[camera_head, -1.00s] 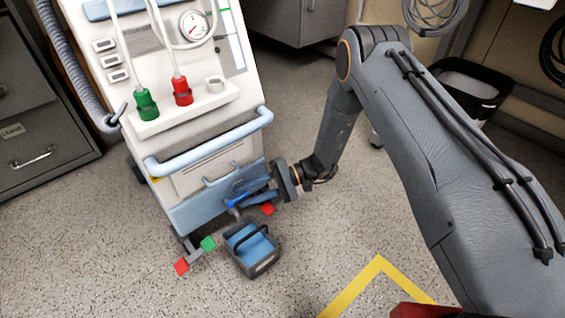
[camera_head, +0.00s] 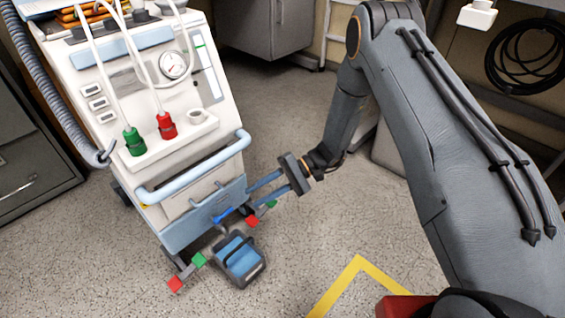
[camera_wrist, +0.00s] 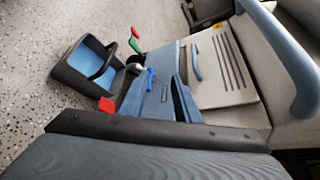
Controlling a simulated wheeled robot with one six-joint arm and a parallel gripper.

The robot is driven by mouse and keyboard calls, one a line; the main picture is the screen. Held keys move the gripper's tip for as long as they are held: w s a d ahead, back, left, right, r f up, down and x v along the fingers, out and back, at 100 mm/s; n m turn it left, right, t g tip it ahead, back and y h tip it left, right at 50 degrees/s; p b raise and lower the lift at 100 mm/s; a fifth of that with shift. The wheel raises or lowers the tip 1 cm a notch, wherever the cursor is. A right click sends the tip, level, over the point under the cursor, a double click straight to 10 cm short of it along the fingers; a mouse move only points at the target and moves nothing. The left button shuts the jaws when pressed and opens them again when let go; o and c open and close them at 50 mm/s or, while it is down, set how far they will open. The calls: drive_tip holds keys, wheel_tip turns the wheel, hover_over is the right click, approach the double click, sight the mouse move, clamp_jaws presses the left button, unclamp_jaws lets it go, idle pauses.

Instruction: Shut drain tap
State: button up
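The drain tap's blue lever (camera_head: 223,216) sits low on the front of the white and blue machine (camera_head: 185,225). It slants up to the right in the head view. In the wrist view the blue lever (camera_wrist: 150,78) shows beyond my gripper, near a grey spout. My gripper (camera_head: 257,195) is open, its two blue-grey fingers apart and pointing at the machine's lower front. Its tips are to the right of the lever and appear clear of it. Nothing shows between the fingers. The tap's body is partly hidden.
A dark grey bucket (camera_head: 256,275) with blue inside and a handle stands below the tap. Red (camera_head: 175,284) and green (camera_head: 198,261) tabs stick out at the machine's base. A light blue rail (camera_head: 195,172) crosses above. Speckled floor to the front is clear.

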drive_tip(key=s+d+r+h+p, duration=0.1)
drive_tip(key=s+d+r+p, duration=0.1)
drive_tip(key=r, duration=0.3)
drive_tip(key=s+d+r+h+p, duration=0.1)
drive_tip(key=s+d+r+p, duration=0.1)
drive_tip(key=r, duration=0.4)
drive_tip(key=s+d+r+h+p, duration=0.1)
drive_tip(key=s+d+r+p, duration=0.1)
drive_tip(key=r+p, duration=0.3)
drive_tip(key=shift+d+r+h, duration=0.4)
drive_tip(key=shift+d+r, duration=0.15)
drive_tip(key=shift+d, duration=0.1)
drive_tip(key=shift+n, duration=0.3)
drive_tip(key=shift+s, duration=0.1)
drive_tip(key=s+r+n+t+h, duration=0.6)
drive_tip(key=s+r+n+h, duration=0.2)
drive_tip(key=s+r, duration=0.9)
drive_tip(key=s+d+r+m+p, duration=0.2)
drive_tip(key=d+r+m+p, duration=0.5)
drive_tip(key=d+r+p, duration=1.5)
wheel_tip(320, 180, up, 4)
drive_tip(key=p, duration=0.6)
drive_tip(key=shift+s+f+h+p, duration=0.15)
drive_tip(key=shift+h+p, duration=0.25)
